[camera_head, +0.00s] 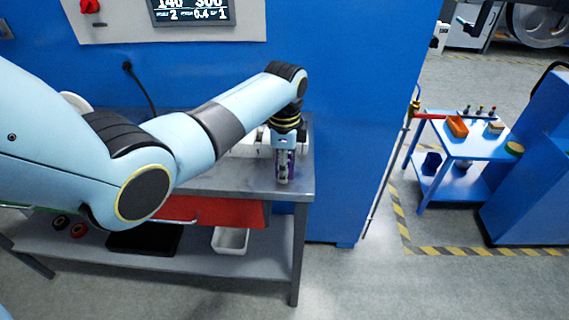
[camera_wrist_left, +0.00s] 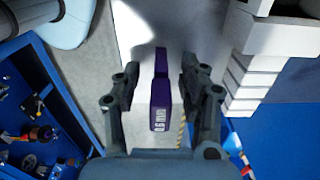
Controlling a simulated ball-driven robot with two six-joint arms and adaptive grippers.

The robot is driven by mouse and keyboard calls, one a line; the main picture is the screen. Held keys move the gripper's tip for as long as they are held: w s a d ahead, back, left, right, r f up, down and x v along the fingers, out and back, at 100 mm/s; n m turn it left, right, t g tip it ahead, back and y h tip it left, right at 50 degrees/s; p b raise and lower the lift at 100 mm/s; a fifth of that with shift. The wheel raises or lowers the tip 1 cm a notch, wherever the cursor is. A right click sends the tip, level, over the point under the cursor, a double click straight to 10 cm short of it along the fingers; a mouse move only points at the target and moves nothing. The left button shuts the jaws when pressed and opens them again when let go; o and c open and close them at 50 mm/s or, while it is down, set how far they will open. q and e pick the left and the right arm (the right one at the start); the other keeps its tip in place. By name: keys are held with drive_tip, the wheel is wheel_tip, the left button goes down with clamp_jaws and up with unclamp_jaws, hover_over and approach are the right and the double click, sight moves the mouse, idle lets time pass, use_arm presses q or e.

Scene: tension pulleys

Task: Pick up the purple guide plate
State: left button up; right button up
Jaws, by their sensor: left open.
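The purple guide plate (camera_wrist_left: 160,97) has a white marking that seems to read "0.6 mm". In the left wrist view it lies between the two fingers of my left gripper (camera_wrist_left: 161,72), with a visible gap on each side. In the head view my left gripper (camera_head: 284,172) points down at the right end of the grey workbench (camera_head: 240,181). A bit of purple shows between its fingers there, and the fingers hide most of the plate. The left gripper is open. My right gripper is not in view.
White stacked blocks (camera_wrist_left: 255,85) stand close on the right in the wrist view. A blue tray-like unit with several small parts (camera_wrist_left: 36,128) lies at left. In the head view, a blue wall (camera_head: 340,110) is behind the bench, and a blue cart (camera_head: 470,140) stands at right.

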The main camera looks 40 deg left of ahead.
sight(290, 152)
use_arm(q)
drive_tip(key=shift+c, duration=0.6)
clamp_jaws()
drive_tip(key=shift+r, duration=0.4)
drive_tip(key=r, duration=0.2)
drive_tip(key=d+r, duration=0.1)
drive_tip(key=shift+w+r+b, duration=0.3)
drive_tip(key=shift+w+r, duration=0.05)
drive_tip(key=w+d+r+b, duration=0.2)
drive_tip(key=w+d+r, duration=0.3)
drive_tip(key=d, duration=0.3)
drive_tip(key=shift+w+d+r+b, duration=0.35)
drive_tip(key=shift+w+d+r, duration=0.05)
drive_tip(key=shift+r, duration=0.3)
